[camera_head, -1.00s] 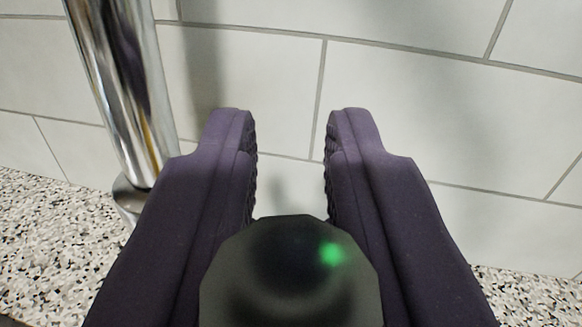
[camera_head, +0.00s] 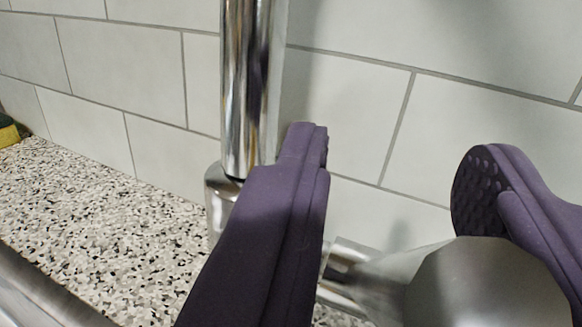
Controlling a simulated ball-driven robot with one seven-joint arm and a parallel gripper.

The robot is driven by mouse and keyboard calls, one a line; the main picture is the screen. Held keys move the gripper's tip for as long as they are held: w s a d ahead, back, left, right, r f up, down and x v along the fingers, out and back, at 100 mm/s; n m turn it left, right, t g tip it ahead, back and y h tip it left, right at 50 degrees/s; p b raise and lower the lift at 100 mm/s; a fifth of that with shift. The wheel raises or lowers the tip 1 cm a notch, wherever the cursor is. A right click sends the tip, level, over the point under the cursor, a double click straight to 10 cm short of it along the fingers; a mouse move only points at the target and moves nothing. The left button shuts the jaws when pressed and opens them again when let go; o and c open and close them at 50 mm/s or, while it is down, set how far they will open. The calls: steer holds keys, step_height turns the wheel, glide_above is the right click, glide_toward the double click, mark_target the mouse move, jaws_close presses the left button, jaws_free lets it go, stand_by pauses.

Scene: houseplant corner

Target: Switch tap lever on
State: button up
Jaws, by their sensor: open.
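The chrome tap (camera_head: 250,85) stands upright in front of the tiled wall, left of centre. Its wider base (camera_head: 217,195) is partly hidden behind my left finger. A short chrome part (camera_head: 345,268), seemingly the tap's side stub or lever, sticks out right of that finger, low between my fingers. My gripper (camera_head: 390,165) is wide open and empty. Its left finger overlaps the tap base in view; contact cannot be told.
The speckled counter (camera_head: 110,225) is clear to the left of the tap. A metal sink edge (camera_head: 45,290) runs along the lower left. A yellow and green sponge (camera_head: 8,130) lies at the far left. The white tiled wall (camera_head: 400,50) is close behind the tap.

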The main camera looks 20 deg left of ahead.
steer(key=shift+r, duration=0.1)
step_height(320, 180, up, 4)
steer(key=shift+r+p, duration=0.1)
steer(key=shift+p, duration=1.05)
steer(key=s+a+p, duration=0.3)
steer(key=s, duration=1.2)
steer(key=shift+s+r, duration=0.3)
steer(key=shift+s, duration=0.1)
steer(key=shift+a, duration=0.1)
